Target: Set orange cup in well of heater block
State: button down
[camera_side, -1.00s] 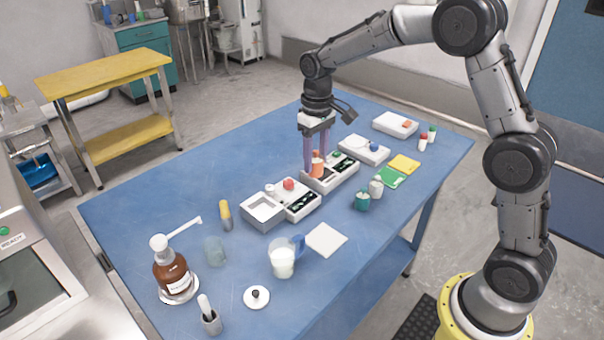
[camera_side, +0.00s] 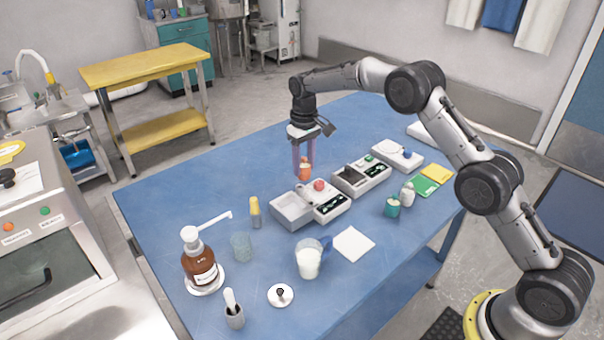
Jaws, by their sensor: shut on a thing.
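My gripper (camera_side: 303,172) points down with long pinkish fingers. It is shut on the orange cup (camera_side: 304,170), which looks upright. The cup is behind the unit with the red knob (camera_side: 320,185); its height above the table is hard to judge. To its right stands a grey block (camera_side: 362,188) with a dark recess on top and a green button. No label shows which of these is the heater block.
A white device with a blue knob (camera_side: 404,150) stands right of the grey block. A teal jar (camera_side: 392,207) and white bottle (camera_side: 407,195) stand in front. The table's left back is clear.

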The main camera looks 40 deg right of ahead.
aim_at(302, 174)
jog(key=shift+w+f, duration=0.5)
jog(key=shift+f, duration=1.55)
jog(key=shift+f, duration=0.15)
jog(key=shift+c, duration=1.8)
grip_release()
